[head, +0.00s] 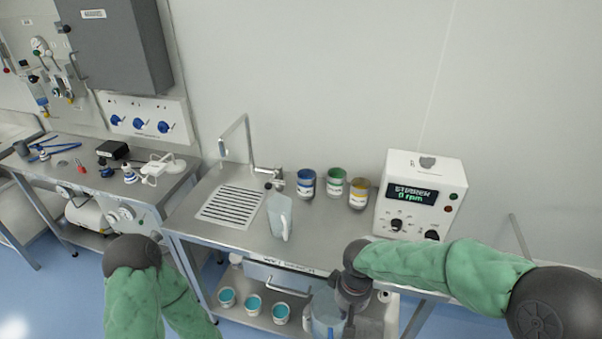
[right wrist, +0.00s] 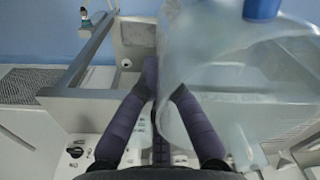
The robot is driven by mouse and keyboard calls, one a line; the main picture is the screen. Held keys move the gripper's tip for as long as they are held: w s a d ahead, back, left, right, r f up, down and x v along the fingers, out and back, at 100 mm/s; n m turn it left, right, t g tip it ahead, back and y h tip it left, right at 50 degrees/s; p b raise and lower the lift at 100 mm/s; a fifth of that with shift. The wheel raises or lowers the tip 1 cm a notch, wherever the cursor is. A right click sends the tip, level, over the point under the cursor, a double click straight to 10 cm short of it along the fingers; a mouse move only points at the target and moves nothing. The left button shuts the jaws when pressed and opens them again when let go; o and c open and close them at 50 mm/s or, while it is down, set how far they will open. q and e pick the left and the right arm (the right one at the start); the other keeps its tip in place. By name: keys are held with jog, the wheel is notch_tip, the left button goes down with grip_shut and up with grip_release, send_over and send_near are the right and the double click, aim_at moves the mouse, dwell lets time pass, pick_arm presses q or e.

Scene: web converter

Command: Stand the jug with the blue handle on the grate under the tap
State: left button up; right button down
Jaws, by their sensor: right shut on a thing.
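A clear jug (head: 327,318) is at the bottom of the head view, in front of the counter's front edge. My right gripper (head: 347,298) is shut on it; in the right wrist view the fingers (right wrist: 165,90) close at the near side of the translucent jug (right wrist: 240,80). A blue part (right wrist: 262,8) shows at its top edge; I cannot tell exactly what the fingers pinch. The slotted grate (head: 232,206) is empty, set in the counter's left part. The tap (head: 247,145) stands behind it, its bent spout over the grate. My left gripper is out of view.
A second clear jug (head: 280,215) with a pale handle stands on the counter (head: 325,235) right of the grate. Blue, green and yellow-labelled cans (head: 307,183) stand behind it. An rpm control box (head: 420,195) is at right. Several teal-filled tubs (head: 253,305) sit on the lower shelf.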

jog(key=w+d+f+m+b, duration=0.2)
jog(key=d+f, duration=0.1)
jog(key=f, duration=0.3)
jog(key=w+d+f+m+b, duration=0.2)
jog(key=w+d+f+b, duration=0.1)
jog(key=f, duration=0.3)
jog(key=shift+w+d+b, duration=0.2)
jog(key=shift+b, duration=0.15)
jog(key=shift+a, duration=0.1)
